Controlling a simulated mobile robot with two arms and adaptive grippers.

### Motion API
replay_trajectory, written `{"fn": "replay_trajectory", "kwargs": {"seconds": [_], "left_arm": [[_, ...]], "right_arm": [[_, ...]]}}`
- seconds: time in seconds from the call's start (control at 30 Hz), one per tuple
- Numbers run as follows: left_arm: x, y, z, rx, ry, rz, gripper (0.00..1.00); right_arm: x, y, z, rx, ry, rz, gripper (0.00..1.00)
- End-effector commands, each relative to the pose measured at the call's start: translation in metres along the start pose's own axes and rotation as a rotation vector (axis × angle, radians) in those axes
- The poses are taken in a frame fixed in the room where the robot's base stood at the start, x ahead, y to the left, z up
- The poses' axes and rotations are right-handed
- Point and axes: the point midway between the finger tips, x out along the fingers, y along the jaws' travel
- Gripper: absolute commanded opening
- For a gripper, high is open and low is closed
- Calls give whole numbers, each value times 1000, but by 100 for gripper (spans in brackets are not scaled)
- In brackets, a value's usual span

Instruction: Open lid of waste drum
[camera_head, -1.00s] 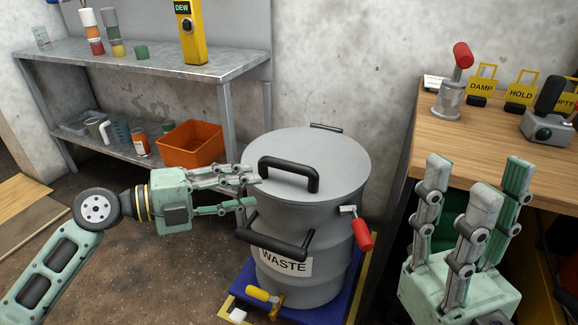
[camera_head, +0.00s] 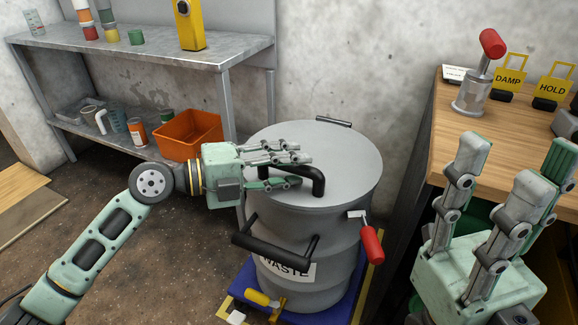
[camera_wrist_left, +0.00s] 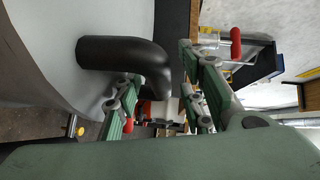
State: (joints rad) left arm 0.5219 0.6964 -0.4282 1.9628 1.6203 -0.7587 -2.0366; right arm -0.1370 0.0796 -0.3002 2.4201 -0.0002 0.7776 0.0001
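The grey waste drum (camera_head: 335,262) stands upright with its round grey lid (camera_head: 350,158) seated on top. The black lid handle (camera_head: 318,178) rises from the lid. My left gripper (camera_head: 304,170) is at this handle, fingers extended to the right, two above and one lower; part of the handle is hidden behind them. In the left wrist view the handle (camera_wrist_left: 120,53) reaches toward the space between the spread fingers, which look open. A red-handled latch (camera_head: 371,243) hangs at the drum's right side. My right gripper (camera_head: 505,185) is open and empty, pointing up at the right.
The drum stands on a blue and yellow base (camera_head: 345,305). A black side handle (camera_head: 270,252) sticks out at its front. A wooden workbench (camera_head: 455,140) is at the right, with a red-knobbed lever (camera_head: 480,85). A metal shelf (camera_head: 150,52) with an orange bin (camera_head: 190,133) is behind left.

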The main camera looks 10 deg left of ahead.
Motion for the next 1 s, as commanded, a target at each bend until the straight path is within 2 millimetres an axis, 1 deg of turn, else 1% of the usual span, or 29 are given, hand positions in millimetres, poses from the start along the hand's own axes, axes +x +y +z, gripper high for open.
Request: {"fn": "replay_trajectory", "kwargs": {"seconds": [0.27,0.6,0.7,1.0], "left_arm": [[2,0,0,0,-1,0,37],[2,0,0,0,-1,0,7],[2,0,0,0,-1,1,0],[2,1,0,1,-1,2,0]], "right_arm": [[0,0,0,0,0,0,40],[0,0,0,0,0,0,40],[0,0,0,0,0,0,40],[0,0,0,0,0,1,40]]}}
